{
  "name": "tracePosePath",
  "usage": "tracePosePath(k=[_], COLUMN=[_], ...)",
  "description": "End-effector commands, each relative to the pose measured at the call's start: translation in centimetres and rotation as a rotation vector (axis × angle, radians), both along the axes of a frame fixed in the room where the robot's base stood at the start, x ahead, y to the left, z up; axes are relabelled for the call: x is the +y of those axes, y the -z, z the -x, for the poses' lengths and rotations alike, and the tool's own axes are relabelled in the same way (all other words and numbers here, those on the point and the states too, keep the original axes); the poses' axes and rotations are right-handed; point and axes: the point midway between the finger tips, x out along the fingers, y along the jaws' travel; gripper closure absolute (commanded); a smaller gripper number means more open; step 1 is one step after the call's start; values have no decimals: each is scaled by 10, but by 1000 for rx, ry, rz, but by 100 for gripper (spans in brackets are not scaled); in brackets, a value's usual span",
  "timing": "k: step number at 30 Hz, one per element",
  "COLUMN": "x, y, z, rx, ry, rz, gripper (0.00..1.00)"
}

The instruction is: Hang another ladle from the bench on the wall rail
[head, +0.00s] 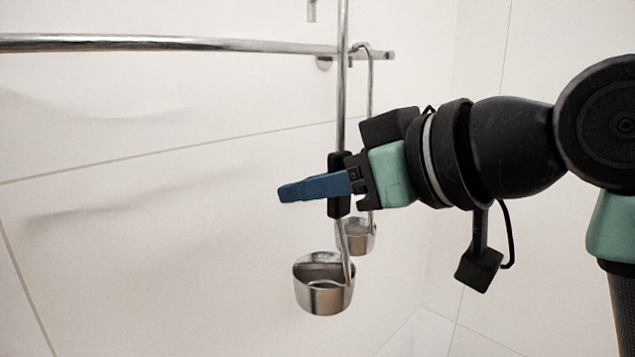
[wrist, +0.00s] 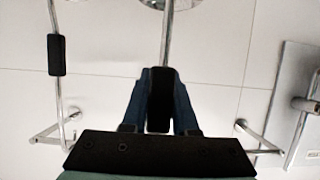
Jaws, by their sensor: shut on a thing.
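My gripper (head: 290,191) is shut on the black grip of a steel ladle (head: 323,297), which it holds upright, bowl down, in front of the wall. The ladle's handle crosses in front of the wall rail (head: 170,43) and leaves the top of the head view. A short metal tip up there, left of the handle, looks like its hook, above rail height. A second ladle (head: 371,100) hangs by its hook near the rail's right end, partly hidden behind my gripper. In the wrist view the held ladle's grip (wrist: 160,100) sits between the blue fingers; another ladle's grip (wrist: 56,55) shows at left.
The white tiled wall (head: 150,240) is close behind the ladles. The rail is bare left of the held ladle. A grey panel with a metal fitting (wrist: 305,103) stands at the right of the wrist view. The bench is not in view.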

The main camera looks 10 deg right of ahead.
Motion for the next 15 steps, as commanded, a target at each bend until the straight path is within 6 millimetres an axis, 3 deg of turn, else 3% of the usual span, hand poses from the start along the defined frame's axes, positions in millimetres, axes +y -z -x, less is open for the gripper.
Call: tracePosePath(k=[15], x=[25], y=[-1], z=[-34], rx=[-1], ry=[0], rz=[0], gripper=[100])
